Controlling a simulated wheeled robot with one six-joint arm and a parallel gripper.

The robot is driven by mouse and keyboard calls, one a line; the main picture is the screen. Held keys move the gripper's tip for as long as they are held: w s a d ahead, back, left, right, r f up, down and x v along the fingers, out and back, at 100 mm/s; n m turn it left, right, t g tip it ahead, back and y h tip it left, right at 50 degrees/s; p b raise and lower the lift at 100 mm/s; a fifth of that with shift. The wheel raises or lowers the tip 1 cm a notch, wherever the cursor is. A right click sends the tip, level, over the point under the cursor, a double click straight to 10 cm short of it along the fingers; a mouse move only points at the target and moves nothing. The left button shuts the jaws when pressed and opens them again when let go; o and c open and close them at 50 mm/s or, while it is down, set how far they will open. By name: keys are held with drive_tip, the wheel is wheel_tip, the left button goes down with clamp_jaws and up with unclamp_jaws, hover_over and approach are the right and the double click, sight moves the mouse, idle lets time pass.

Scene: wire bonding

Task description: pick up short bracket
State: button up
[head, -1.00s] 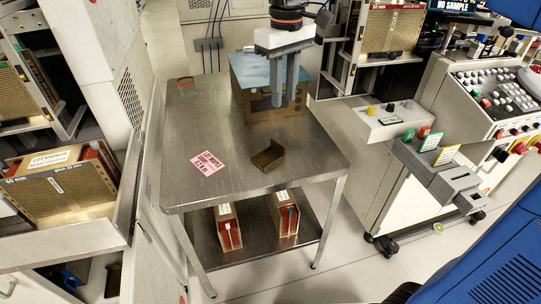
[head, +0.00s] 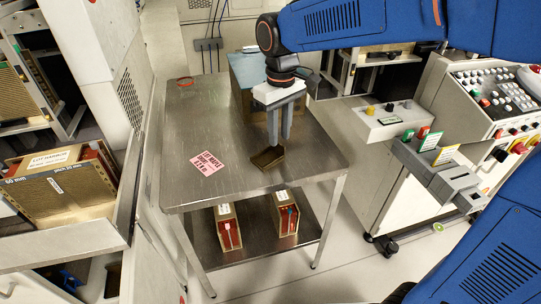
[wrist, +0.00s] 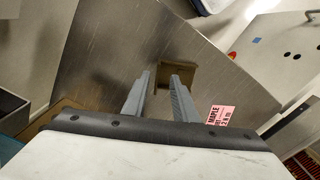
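The short bracket is a small brown L-shaped piece on the metal table, right of the pink label; the bracket (head: 266,159) is partly hidden behind the fingers in the head view. My gripper (head: 279,141) points down at it, its two grey fingers apart with nothing seen held. In the wrist view the bracket (wrist: 180,73) lies at and beyond the fingertips of my gripper (wrist: 161,77), more toward the right finger, which overlaps it. I cannot tell whether the fingers touch it.
The metal table (head: 230,110) has clear room left of the bracket. A pink label (head: 206,163) lies on it, and a blue-topped box (head: 246,72) stands at the back. Two boxes sit on the lower shelf. A control console (head: 480,95) stands at right.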

sight(267, 154)
drive_tip(key=f, duration=0.2)
drive_tip(key=w+f, duration=0.1)
drive_tip(key=f, duration=0.1)
drive_tip(key=shift+a, duration=0.2)
drive_tip(key=shift+f, duration=0.55)
drive_tip(key=shift+c, duration=0.6)
clamp_jaws()
